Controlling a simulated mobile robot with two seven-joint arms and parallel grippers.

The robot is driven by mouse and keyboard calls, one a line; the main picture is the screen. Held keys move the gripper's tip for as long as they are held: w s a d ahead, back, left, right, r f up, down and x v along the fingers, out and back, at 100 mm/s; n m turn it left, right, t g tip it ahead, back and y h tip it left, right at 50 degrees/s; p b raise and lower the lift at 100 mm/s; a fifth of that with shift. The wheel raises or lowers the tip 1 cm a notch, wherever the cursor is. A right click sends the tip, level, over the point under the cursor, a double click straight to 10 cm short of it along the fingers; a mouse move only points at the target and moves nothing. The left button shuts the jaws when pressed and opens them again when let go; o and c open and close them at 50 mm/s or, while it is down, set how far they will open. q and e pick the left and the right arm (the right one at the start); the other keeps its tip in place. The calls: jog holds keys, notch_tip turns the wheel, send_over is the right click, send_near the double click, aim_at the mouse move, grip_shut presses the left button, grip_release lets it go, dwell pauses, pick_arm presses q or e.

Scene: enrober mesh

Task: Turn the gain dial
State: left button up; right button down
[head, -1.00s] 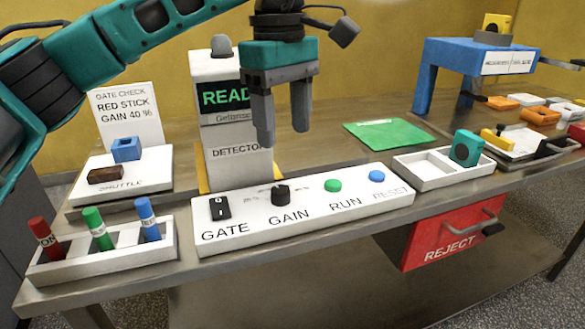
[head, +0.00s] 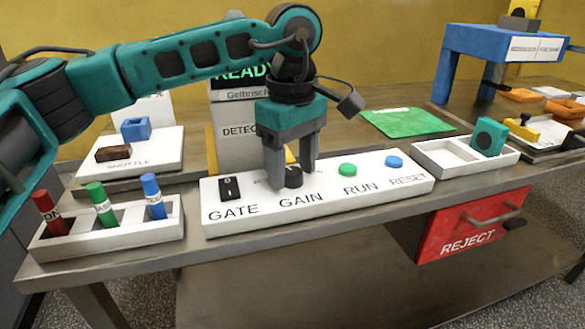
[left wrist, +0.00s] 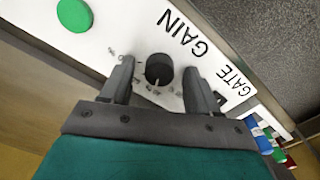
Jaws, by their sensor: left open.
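The gain dial (head: 292,177) is a black round knob on the white control panel (head: 325,205), above the word GAIN. My left gripper (head: 292,178) points down at the dial with its fingers open, one on either side. In the left wrist view, the dial (left wrist: 159,69) sits between the two open fingertips (left wrist: 160,75), with gaps on both sides, and a pale pointer mark shows on it. My right gripper does not show.
The black GATE switch (head: 230,188) is left of the dial; the green RUN button (head: 347,170) and blue RESET button (head: 394,162) are right. A rack (head: 110,242) with red, green and blue sticks stands left. A white tray (head: 440,157) stands right. The detector is behind.

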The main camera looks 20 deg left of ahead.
pick_arm(q)
jog(key=shift+f, duration=0.15)
jog(key=c, duration=1)
